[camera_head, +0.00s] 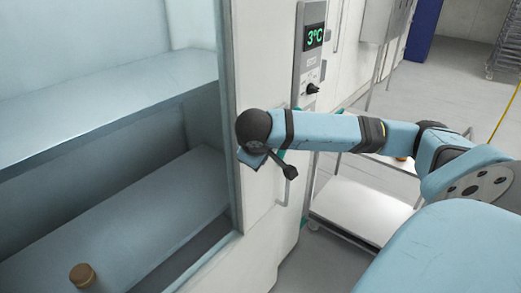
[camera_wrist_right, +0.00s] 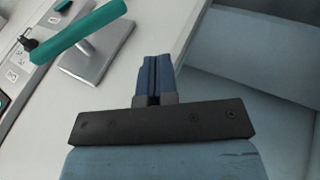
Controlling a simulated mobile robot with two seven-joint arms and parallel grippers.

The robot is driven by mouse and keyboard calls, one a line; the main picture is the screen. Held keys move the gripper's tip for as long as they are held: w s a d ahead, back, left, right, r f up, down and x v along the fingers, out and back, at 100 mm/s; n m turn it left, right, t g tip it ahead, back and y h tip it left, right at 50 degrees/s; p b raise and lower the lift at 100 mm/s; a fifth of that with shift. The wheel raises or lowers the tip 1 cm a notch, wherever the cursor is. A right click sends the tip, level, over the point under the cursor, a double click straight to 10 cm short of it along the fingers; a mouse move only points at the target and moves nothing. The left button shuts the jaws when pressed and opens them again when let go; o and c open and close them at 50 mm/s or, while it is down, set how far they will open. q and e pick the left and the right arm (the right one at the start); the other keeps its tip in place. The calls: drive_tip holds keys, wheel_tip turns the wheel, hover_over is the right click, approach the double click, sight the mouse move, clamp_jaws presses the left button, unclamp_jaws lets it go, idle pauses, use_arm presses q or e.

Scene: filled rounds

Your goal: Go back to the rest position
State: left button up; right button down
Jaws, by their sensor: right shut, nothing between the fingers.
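My right arm (camera_head: 330,130) comes in from the right in the head view and reaches across the front of the cold cabinet. My right gripper (camera_head: 251,158) is beside the cabinet's pale door frame, partly hidden by the dark wrist. In the wrist view its two blue fingers (camera_wrist_right: 157,70) are together with nothing between them. My left gripper is in neither view.
The cabinet's blue-grey shelves (camera_head: 110,110) are at the left, with a brown-capped jar (camera_head: 83,275) low down. A panel (camera_head: 313,40) reads 3°C. A white cart (camera_head: 365,205) stands behind my arm. A teal handle (camera_wrist_right: 82,30) is left of the fingers.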

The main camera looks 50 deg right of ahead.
idle(0.3)
drive_tip(key=a+f+n+t+y, duration=0.3)
drive_tip(key=a+f+y, duration=0.4)
drive_tip(key=a+f, duration=1.1)
drive_tip(key=s+a+f+m+t, duration=0.1)
drive_tip(key=s+a+f+t, duration=0.1)
drive_tip(key=s+f, duration=0.5)
drive_tip(key=s+a+f+t+y, duration=0.1)
drive_tip(key=s+a+f+t, duration=0.1)
drive_tip(key=s+a+f, duration=0.2)
drive_tip(key=s+f, duration=0.3)
drive_tip(key=s, duration=0.2)
drive_tip(key=shift+a+f+m, duration=0.4)
